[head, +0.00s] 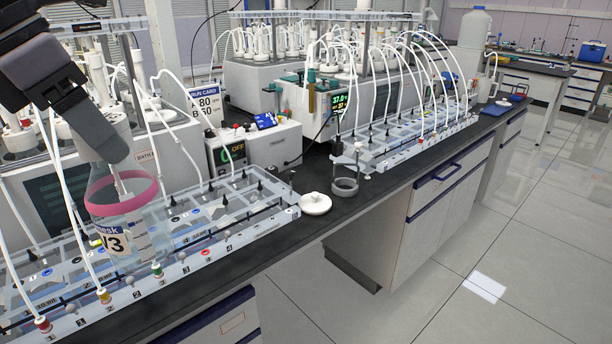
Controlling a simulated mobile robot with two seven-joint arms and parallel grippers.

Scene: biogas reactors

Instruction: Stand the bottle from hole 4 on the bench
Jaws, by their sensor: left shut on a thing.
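My left gripper (112,150) comes down from the upper left and is shut on a clear bottle (143,222) with a pink band and a blue-and-white label reading V3. The bottle is roughly upright over the front part of the clear bottle rack (205,243). Its lower end overlaps the rack in the picture, and I cannot tell whether it sits in a hole or hangs above it. The numbers on the rack's front edge are too small to place hole 4 surely. The dark bench (285,236) shows beside the rack. My right gripper is not in view.
A white round lid (315,204) and a grey ring (345,188) lie on the bench right of the rack. A second rack (410,138) with white tubes stands farther right. White tubes arch close around the bottle. A narrow dark strip of bench runs clear along the front.

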